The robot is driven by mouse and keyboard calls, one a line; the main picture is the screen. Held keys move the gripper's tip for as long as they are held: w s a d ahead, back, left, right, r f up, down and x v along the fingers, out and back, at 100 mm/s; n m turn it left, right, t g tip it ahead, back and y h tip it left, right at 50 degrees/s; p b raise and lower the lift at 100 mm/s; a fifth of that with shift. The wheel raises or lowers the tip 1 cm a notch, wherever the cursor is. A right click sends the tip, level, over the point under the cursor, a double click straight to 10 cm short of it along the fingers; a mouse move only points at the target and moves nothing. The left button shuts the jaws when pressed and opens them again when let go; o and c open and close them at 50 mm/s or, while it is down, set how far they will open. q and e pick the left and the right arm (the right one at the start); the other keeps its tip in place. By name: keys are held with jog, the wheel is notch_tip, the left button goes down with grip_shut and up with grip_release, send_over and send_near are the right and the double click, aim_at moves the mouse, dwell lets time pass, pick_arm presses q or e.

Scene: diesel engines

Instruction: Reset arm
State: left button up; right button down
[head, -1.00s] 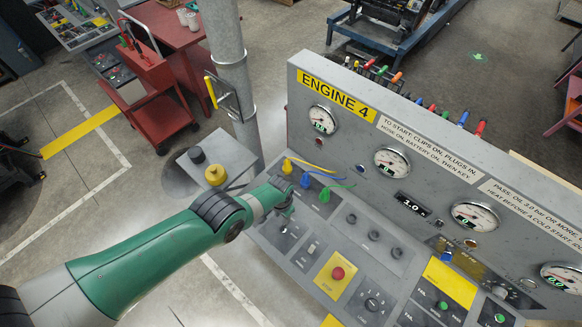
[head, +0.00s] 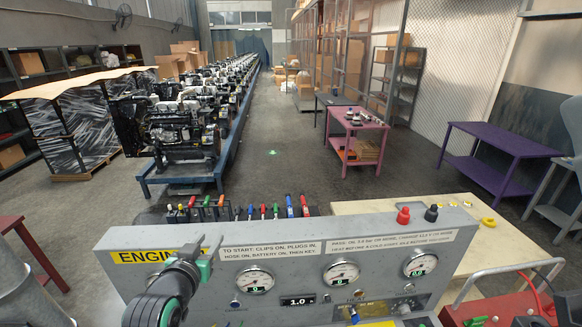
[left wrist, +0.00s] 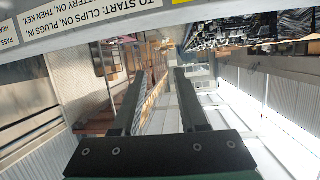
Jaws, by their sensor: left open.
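My left gripper (head: 207,243) rises in front of the Engine 4 panel (head: 300,246) in the head view, covering part of its yellow label (head: 142,257). Its dark fingers point upward, apart and empty. In the left wrist view the two fingers (left wrist: 158,72) also stand apart with nothing between them. The panel's upper edge crosses the top of that view, upside down. My right gripper is not in view.
A row of diesel engines (head: 182,135) on a blue stand runs back at left. A pale tabletop (head: 470,235) lies behind the panel at right. A pink-topped cart (head: 352,119) and a purple table (head: 500,150) stand farther right. The central aisle is clear.

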pick_arm(q)
jog(key=s+d+r+t, duration=0.1)
jog(key=s+r+t, duration=0.1)
jog(key=r, duration=0.6)
jog(key=s+d+r+t, duration=0.1)
jog(key=s+r+t, duration=0.1)
jog(key=r, duration=0.6)
jog(key=s+r+t+h, duration=0.2)
jog(key=s+r+t, duration=0.7)
jog(key=s+r, duration=1.1)
jog(key=s, duration=0.3)
jog(key=shift+s+r, duration=0.15)
jog(key=shift+r, duration=0.15)
jog(key=shift+a, duration=0.1)
